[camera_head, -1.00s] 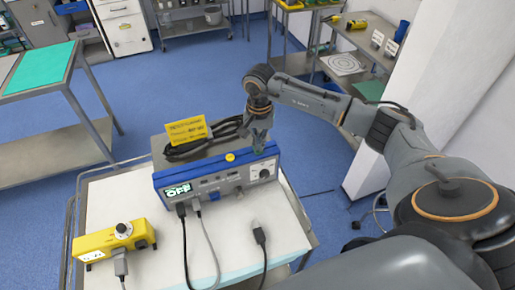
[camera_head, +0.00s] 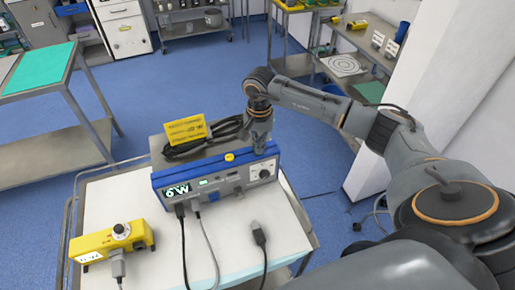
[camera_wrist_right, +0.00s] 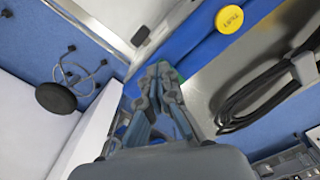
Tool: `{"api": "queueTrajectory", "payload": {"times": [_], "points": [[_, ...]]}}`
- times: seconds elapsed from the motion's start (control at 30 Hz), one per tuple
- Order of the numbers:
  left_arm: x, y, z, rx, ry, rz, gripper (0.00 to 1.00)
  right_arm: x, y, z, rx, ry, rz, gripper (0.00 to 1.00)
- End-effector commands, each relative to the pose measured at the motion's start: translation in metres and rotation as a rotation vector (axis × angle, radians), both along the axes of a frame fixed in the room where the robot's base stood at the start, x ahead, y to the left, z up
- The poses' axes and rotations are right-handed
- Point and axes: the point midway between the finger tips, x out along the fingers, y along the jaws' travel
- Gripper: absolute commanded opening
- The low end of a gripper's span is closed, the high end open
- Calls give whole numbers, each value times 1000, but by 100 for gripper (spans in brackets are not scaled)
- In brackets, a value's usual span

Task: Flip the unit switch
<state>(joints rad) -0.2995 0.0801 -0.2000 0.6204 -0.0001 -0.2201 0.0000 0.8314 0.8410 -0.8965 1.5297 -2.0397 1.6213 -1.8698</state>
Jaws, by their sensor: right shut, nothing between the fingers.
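The blue and grey unit (camera_head: 213,183) stands on the white-topped cart, with plugs, buttons and a dial on its front. Its lit display (camera_head: 176,191) seems to read "6 W". My right gripper (camera_head: 260,147) is shut and empty at the top right of the unit, fingertips down by its blue edge. In the right wrist view my gripper (camera_wrist_right: 160,72) has its closed fingertips over the unit's blue edge, with a small green spot just behind them. The switch itself is hidden by the fingers or too small to tell. My left gripper is not in view.
A yellow box with a dial (camera_head: 113,243) sits at the cart's (camera_head: 150,215) left. A loose plug (camera_head: 260,238) lies in front. A white pillar (camera_head: 375,160) stands to the right.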

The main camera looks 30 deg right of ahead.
Motion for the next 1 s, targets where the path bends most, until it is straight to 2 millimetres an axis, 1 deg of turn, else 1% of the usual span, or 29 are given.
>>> {"api": "queueTrajectory", "payload": {"times": [0.07, 0.27, 1.0], "points": [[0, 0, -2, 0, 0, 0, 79, 0, 0, -3, -1, 0, 0, 0], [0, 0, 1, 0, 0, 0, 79, 0, 0, 3, -1, 0, 0, 0], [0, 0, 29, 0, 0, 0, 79, 0, 0, 62, -1, -1, -1, 0]]}}
